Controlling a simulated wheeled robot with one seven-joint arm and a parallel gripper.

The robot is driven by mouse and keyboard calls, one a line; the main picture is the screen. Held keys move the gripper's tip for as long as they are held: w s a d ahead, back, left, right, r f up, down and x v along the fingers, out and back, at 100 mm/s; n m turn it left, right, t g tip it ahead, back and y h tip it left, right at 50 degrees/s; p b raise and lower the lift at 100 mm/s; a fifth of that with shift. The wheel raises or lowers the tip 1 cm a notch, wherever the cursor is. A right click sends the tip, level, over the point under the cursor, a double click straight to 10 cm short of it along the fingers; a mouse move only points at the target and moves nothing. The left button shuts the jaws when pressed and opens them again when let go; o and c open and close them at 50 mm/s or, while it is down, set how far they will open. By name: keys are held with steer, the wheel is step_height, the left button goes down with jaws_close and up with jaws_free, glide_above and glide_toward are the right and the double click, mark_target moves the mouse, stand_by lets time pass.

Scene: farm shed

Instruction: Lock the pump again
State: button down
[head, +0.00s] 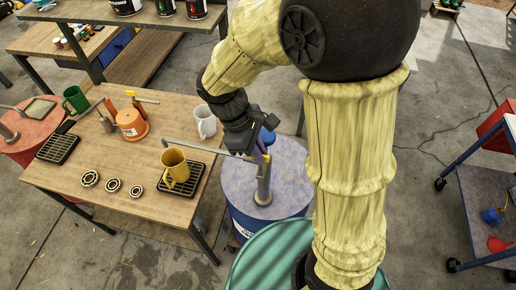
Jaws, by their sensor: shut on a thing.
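The pump (263,188) is a grey upright post on top of a blue drum (232,184). Its thin spout (208,151) reaches left over the table, above the yellow jug. My gripper (262,154) is at the top of the pump post and is shut on a part there. A blue rounded piece (268,136) shows right beside my gripper. My gripper and wrist hide most of the pump head, so I cannot tell which part is held or how the lock stands.
A teal drum (262,258) stands in front. A blue cart (485,205) is right.

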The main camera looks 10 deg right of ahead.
steer(key=m+p, duration=0.1)
steer(key=m, duration=0.1)
steer(key=m+g, duration=0.1)
steer(key=m, duration=0.1)
steer(key=shift+w+d+r+g+y+p, duration=0.1)
steer(key=shift+r+g+y+p, duration=0.05)
steer(key=shift+g+y+p, duration=0.2)
steer(key=m+y, duration=0.1)
steer(key=m, duration=0.1)
steer(key=m+p, duration=0.1)
steer(key=m, duration=0.2)
steer(key=shift+w+d+g+y, duration=0.1)
steer(key=shift+g+y, duration=0.25)
steer(key=shift+d+m+y+p, duration=0.1)
steer(key=shift+m+y+p, duration=0.5)
steer(key=shift+m, duration=1.45)
steer(key=shift+d+m+y+p, duration=0.15)
steer(key=shift+m+y, duration=0.85)
steer(key=shift+m, duration=1.05)
steer(key=shift+a, duration=0.1)
steer(key=c, duration=1.5)
jaws_free()
steer(key=shift+c, duration=0.2)
